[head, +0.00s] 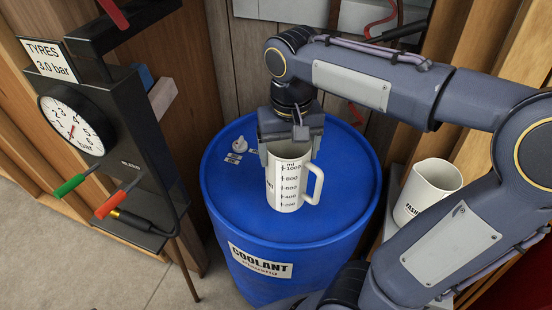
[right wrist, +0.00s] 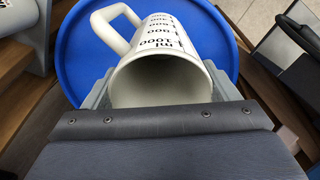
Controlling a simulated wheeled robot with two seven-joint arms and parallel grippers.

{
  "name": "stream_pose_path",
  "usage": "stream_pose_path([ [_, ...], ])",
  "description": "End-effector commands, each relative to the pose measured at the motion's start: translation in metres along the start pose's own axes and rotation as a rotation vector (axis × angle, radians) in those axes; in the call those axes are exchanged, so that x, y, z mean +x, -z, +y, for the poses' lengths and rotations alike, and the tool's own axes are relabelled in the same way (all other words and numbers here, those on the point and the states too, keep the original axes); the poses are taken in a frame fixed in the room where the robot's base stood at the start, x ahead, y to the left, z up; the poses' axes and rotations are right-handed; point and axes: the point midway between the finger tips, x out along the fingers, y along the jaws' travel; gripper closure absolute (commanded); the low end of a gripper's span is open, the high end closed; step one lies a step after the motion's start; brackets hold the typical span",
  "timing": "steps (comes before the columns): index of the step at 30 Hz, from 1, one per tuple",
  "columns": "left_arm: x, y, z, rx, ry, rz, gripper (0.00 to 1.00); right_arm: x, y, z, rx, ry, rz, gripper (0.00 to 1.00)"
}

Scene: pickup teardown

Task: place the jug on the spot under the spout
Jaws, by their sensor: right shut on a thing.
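The jug (head: 287,180) is white with black ml marks and a handle on its right in the head view. It is upright over or on the top of the blue coolant drum (head: 235,205); I cannot tell whether it touches the lid. My right gripper (head: 290,150) is shut on the jug near its rim. In the right wrist view the jug (right wrist: 165,50) sits between the fingers, its open mouth facing the camera and looking empty. My left gripper is not in view. I cannot make out a spout or a marked spot; the arm covers part of the scene.
A black tyre-pressure stand with a gauge (head: 72,126) and green and red levers stands to the left. Wooden walls close in behind.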

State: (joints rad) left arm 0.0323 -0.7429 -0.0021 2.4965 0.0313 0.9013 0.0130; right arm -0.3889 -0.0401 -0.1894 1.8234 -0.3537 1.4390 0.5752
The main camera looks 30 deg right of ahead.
Motion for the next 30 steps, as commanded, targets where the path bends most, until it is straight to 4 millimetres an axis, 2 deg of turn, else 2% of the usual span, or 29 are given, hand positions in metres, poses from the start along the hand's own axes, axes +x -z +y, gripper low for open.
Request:
stream_pose_path([
  [2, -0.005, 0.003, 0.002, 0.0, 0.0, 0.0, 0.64, 0.008, 0.02, -0.003, 0.003, -0.005, -0.005, 0.59],
  [3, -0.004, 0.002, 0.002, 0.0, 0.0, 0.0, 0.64, 0.019, 0.025, -0.004, 0.002, -0.005, -0.006, 0.59],
  [10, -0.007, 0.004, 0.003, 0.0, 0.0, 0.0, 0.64, 0.053, 0.053, -0.009, 0.001, -0.001, -0.003, 0.59],
  [16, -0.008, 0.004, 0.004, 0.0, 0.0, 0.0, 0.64, 0.067, 0.065, -0.01, 0.001, -0.001, -0.001, 0.59],
  [22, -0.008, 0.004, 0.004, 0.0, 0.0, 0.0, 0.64, 0.094, 0.064, -0.01, 0.0, 0.0, -0.002, 0.59],
  [30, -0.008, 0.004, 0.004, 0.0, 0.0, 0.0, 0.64, 0.097, 0.064, -0.011, 0.0, 0.001, 0.001, 0.59],
])
